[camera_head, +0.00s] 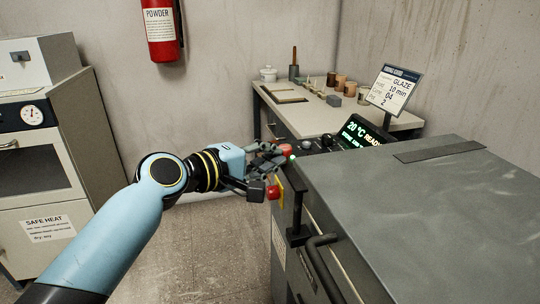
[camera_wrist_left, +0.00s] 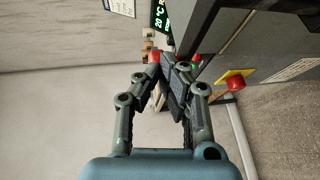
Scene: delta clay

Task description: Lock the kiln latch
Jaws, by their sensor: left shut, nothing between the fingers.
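The kiln (camera_head: 430,190) is the large grey box on the right with a flat lid. A dark upright bar (camera_head: 298,215) runs down its front left corner, with a red knob (camera_head: 287,149) near the top; I cannot tell for certain which part is the latch. A bent black handle (camera_head: 322,268) sits lower on the front. My left gripper (camera_head: 274,158) is shut and empty, its fingers close beside the red knob. In the left wrist view the closed fingers (camera_wrist_left: 172,82) are close to a red knob (camera_wrist_left: 154,57); contact is unclear. My right gripper is out of view.
A red button on a yellow plate (camera_head: 273,192) sticks out just below my left gripper. A lit display (camera_head: 362,135) stands behind the kiln corner. A bench (camera_head: 310,118) with pots is at the back. An oven-like cabinet (camera_head: 45,165) stands left. Open floor lies between.

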